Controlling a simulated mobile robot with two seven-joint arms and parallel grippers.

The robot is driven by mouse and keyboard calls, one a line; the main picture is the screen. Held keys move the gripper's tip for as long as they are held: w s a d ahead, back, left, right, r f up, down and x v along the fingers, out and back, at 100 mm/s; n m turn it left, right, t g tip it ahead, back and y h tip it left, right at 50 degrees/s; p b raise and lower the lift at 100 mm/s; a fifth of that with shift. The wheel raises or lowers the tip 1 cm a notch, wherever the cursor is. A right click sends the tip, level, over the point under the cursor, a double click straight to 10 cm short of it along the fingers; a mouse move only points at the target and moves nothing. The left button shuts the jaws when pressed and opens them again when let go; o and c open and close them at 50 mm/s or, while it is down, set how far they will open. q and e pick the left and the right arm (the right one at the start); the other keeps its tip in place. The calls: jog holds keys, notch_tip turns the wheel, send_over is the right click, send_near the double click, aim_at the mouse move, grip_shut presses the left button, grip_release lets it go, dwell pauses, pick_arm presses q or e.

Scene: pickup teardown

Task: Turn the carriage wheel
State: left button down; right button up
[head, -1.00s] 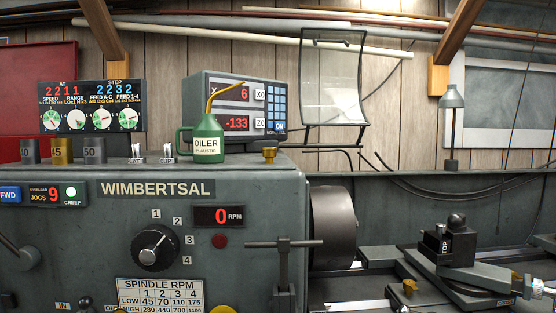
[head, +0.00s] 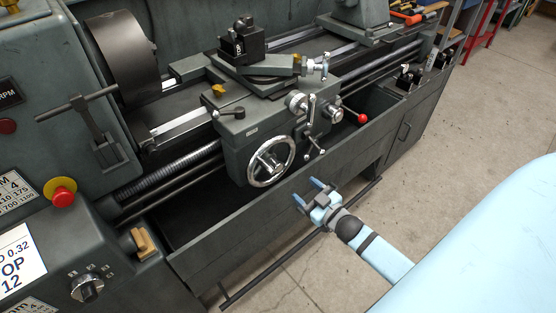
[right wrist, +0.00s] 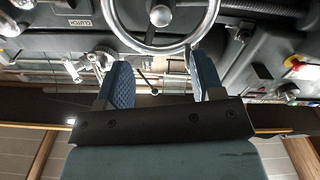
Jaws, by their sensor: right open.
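The carriage wheel (head: 271,161) is a chrome-rimmed handwheel on the front of the dark grey lathe carriage (head: 238,140). In the right wrist view the wheel (right wrist: 157,46) shows at the top, its lower rim beyond the fingertips. My right gripper (head: 310,190) is open and empty, in front of the lathe, to the right of and a little below the wheel in the head view. In the right wrist view its two blue fingers (right wrist: 158,68) are apart with nothing between them. I see no contact with the wheel. My left gripper is out of view.
The lathe's chip tray edge (head: 240,232) runs below the carriage. A red-knobbed lever (head: 361,118) and chrome handles (head: 311,112) are right of the wheel. A red and yellow stop button (head: 62,193) is at left. The floor (head: 440,160) is clear.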

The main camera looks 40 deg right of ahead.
aim_at(279, 168)
jog(key=w, duration=0.8)
jog(key=w+a, duration=0.1)
jog(key=w, duration=0.3)
jog(key=shift+w+a, duration=0.1)
jog(key=shift+w, duration=0.25)
jog(key=shift+c, duration=0.3)
grip_shut()
jog(key=shift+r+m+p, duration=0.1)
jog(key=shift+m+p, duration=0.2)
jog(key=shift+p, duration=0.15)
jog(key=shift+f, duration=0.2)
jog(key=shift+o, duration=0.3)
grip_release()
